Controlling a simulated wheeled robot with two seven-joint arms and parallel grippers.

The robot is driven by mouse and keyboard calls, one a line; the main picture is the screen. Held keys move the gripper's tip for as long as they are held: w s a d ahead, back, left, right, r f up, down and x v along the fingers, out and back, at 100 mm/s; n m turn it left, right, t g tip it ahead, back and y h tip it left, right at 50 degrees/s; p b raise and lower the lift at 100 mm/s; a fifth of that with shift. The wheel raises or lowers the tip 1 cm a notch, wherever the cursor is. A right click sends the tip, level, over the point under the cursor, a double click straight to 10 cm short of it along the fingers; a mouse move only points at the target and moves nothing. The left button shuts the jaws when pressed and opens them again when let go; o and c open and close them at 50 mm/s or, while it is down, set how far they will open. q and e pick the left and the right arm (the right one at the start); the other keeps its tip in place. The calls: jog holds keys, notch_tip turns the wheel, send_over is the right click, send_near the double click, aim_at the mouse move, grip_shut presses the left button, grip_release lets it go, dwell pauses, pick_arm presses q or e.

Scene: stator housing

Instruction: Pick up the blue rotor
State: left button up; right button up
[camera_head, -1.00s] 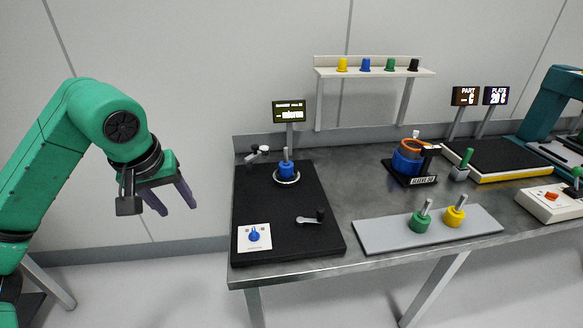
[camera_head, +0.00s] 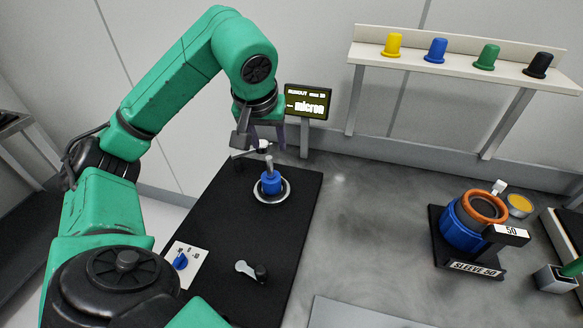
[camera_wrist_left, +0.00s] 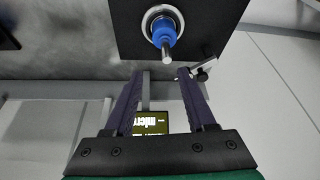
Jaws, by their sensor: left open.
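The blue rotor (camera_head: 271,183) stands upright in a pale ring on the black plate, its grey shaft pointing up. It also shows in the left wrist view (camera_wrist_left: 163,32), ahead of the fingertips and apart from them. My left gripper (camera_head: 266,137) is behind and above the rotor in the head view, partly hidden by its own wrist. In the left wrist view my left gripper (camera_wrist_left: 160,73) is open, with nothing between its fingers. My right gripper is not in view.
A readout screen (camera_head: 308,102) on a post stands behind the plate. A small lever (camera_head: 252,150) is near the rotor. A dial card (camera_head: 184,262) and a crank (camera_head: 251,270) sit on the plate's front. A blue sleeve fixture (camera_head: 462,232) stands right; a shelf (camera_head: 460,66) holds coloured caps.

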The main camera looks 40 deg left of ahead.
aim_at(268, 161)
pick_arm(q)
jog(key=x, duration=0.7)
jog(key=s+x, duration=0.1)
jog(key=x, duration=0.3)
jog(key=shift+a+f, duration=0.15)
jog(key=shift+a, duration=0.25)
jog(key=shift+w+a+f, duration=0.1)
jog(key=shift+a+f, duration=0.05)
jog(key=shift+f, duration=0.1)
jog(key=shift+w, duration=0.1)
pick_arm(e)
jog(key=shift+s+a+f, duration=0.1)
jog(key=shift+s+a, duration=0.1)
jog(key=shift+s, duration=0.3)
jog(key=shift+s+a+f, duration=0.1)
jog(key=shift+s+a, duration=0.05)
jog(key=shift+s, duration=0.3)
pick_arm(q)
grip_shut()
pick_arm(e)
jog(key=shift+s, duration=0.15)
